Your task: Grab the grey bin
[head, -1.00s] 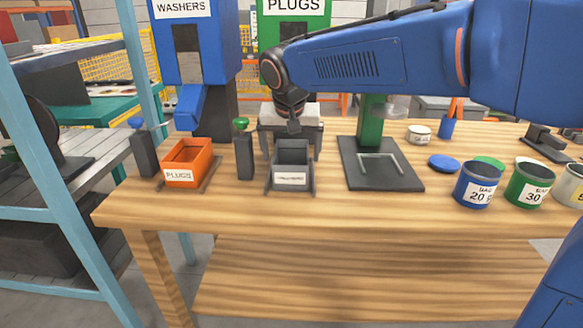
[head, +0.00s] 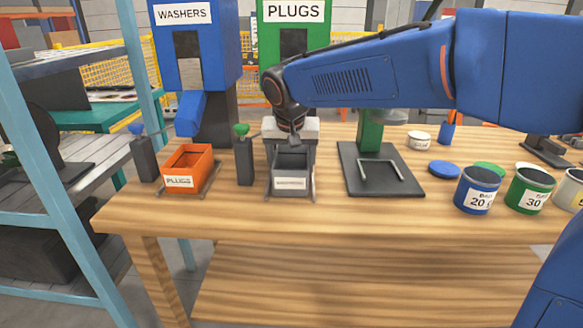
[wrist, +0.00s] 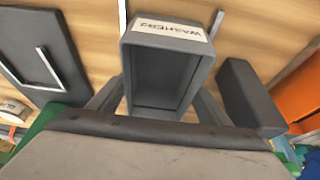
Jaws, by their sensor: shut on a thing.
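The grey bin (head: 291,175) stands on the wooden table in the head view, with a white label on its front. In the wrist view the grey bin (wrist: 163,75) is seen from above, empty, and its label reads WASHERS. My gripper (head: 292,160) is over the bin from behind, with a finger along each side. In the wrist view my gripper (wrist: 160,105) has its fingers against the bin's two side walls, shut on it. The bin's underside is hidden.
An orange PLUGS bin (head: 188,168) and a dark post with a green knob (head: 244,160) stand left of the grey bin. A dark plate with a metal bracket (head: 381,175) is to the right. Blue (head: 477,190) and green (head: 529,190) cans stand farther right. The table front (head: 330,215) is clear.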

